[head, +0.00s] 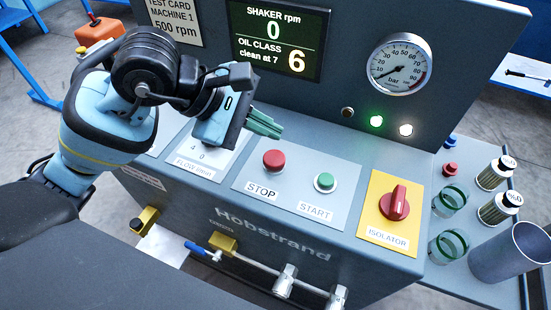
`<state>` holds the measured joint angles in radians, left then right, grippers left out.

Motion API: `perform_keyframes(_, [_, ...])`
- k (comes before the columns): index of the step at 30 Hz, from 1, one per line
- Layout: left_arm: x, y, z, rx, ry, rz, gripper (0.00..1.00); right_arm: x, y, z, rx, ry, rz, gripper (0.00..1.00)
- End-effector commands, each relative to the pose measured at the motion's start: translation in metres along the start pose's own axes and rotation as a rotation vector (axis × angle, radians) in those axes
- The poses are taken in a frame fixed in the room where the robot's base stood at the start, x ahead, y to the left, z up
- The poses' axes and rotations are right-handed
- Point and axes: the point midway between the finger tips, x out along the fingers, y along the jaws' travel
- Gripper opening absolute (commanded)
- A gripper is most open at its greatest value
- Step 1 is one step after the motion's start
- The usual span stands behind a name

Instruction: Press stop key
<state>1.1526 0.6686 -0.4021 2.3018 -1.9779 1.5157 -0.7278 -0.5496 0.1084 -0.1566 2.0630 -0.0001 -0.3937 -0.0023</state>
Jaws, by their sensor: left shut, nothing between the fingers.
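The red stop key (274,161) is a round button on the sloped grey panel, with a "STOP" label below it. The green start key (324,181) is to its right, with a "START" label. My left gripper (272,127) is shut and empty, its green fingers pointing right. In the picture it is just above the stop key, and I see no contact; its height over the panel is hard to judge. My right gripper is not in view.
The display (280,38) reads "SHAKER rpm 0" and oil class 6. A pressure gauge (399,65), a lit green lamp (376,121) and a red isolator knob (395,203) are to the right. A side shelf holds vials, green rings and a grey cup (508,255).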

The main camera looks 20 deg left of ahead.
Motion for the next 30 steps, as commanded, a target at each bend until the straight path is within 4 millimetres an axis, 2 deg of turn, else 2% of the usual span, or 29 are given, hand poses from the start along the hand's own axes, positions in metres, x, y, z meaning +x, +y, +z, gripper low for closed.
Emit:
perform_keyframes(3, [0.014, -0.011, -0.010, -0.002, 0.000, -0.003, 0.00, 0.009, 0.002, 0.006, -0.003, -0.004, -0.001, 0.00])
perform_keyframes(9, [0.025, -0.018, -0.018, 0.000, -0.001, -0.001, 0.00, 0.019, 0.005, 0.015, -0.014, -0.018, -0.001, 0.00])
perform_keyframes(18, [0.025, -0.018, -0.018, 0.001, -0.001, 0.001, 0.00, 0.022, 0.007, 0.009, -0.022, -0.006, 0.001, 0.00])
perform_keyframes(30, [0.025, -0.018, -0.018, 0.001, -0.001, 0.001, 0.00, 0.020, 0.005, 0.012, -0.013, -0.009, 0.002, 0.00])
